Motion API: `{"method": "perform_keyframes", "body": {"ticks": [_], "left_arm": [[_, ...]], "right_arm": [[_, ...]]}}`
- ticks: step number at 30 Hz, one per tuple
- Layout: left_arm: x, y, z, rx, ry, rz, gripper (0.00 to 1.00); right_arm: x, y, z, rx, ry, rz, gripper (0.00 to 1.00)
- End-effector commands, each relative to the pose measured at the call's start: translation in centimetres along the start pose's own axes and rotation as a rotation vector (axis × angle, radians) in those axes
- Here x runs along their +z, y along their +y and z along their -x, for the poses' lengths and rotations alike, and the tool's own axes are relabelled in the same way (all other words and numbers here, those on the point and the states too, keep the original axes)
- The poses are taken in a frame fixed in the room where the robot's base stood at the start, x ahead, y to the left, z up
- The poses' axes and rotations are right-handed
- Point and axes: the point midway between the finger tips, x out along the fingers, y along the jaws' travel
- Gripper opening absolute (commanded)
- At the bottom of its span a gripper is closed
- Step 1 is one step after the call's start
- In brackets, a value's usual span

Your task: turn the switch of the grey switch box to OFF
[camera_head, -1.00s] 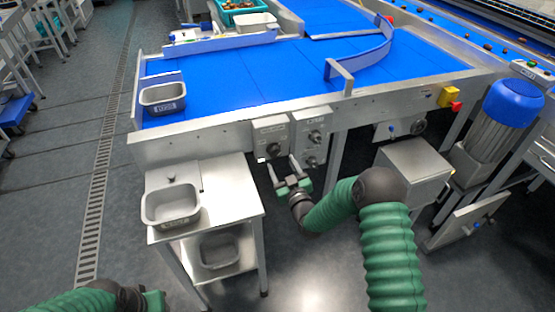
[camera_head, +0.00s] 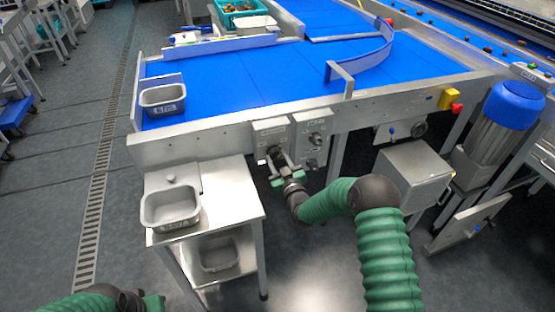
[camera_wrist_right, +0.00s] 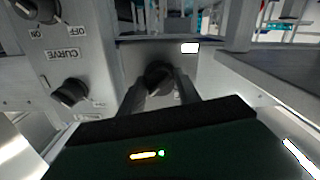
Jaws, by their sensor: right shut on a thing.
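The grey switch box (camera_head: 264,132) hangs on the front of the conveyor frame, left of a second grey box. It also shows in the right wrist view (camera_wrist_right: 140,55), with its dark round switch (camera_wrist_right: 158,74) between my fingers. My right gripper (camera_head: 278,160) is at this switch, and it also shows in the wrist view (camera_wrist_right: 160,88). It is shut on the switch. The fingers hide part of the switch, so its setting cannot be read. My left gripper (camera_head: 155,303) is at the bottom left edge, far from the box; its fingers are not clear.
The second box (camera_head: 313,138) carries two knobs and is close beside my right gripper. In the wrist view its lettering (camera_wrist_right: 62,54) shows. A steel table (camera_head: 225,195) with a grey tub (camera_head: 170,220) stands to the left. The floor in front is clear.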

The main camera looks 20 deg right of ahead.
Motion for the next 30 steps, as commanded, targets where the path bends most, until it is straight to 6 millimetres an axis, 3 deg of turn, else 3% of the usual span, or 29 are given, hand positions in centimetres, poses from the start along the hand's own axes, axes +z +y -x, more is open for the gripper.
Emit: {"method": "perform_keyframes", "body": {"ticks": [14,30], "left_arm": [[0.1,0.0,-0.3,0.0,0.0,0.0,0.36],[0.4,0.0,-1.8,0.0,0.0,0.0,0.36]], "right_arm": [[0.0,-0.1,0.0,-0.001,0.002,0.092,0.0],[0.0,-0.2,0.0,-0.003,0.004,0.554,0.0]]}}
